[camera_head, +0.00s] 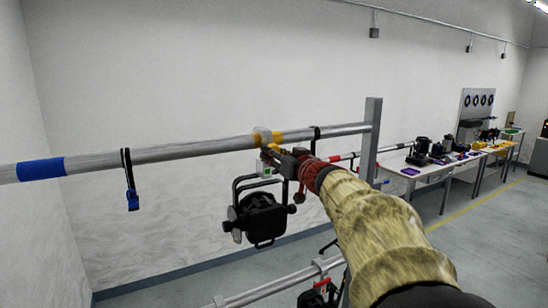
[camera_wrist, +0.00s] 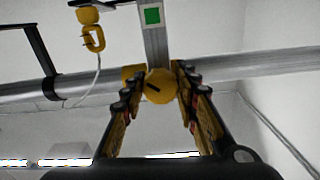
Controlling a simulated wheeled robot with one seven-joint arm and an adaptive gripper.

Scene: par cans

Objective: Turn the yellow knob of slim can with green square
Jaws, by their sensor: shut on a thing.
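The slim can (camera_head: 262,220) is black and hangs below the grey pipe in the head view. Its green square (camera_wrist: 152,16) shows on a pale plate just beyond the knob in the wrist view, and small in the head view (camera_head: 266,170). The yellow knob (camera_wrist: 159,86) is round with a dark slot mark and lies between my fingertips in the wrist view. My gripper (camera_wrist: 156,80) is shut on it, one finger on each side. In the head view my gripper (camera_head: 270,154) is at the clamp just under the pipe and partly hides the knob.
The grey pipe (camera_head: 90,160) runs across with blue tape (camera_head: 41,169) and a hanging strap (camera_head: 131,190) at left. A post (camera_head: 372,130) stands at right. A lower pipe (camera_head: 275,284) carries another can. Tables stand far right.

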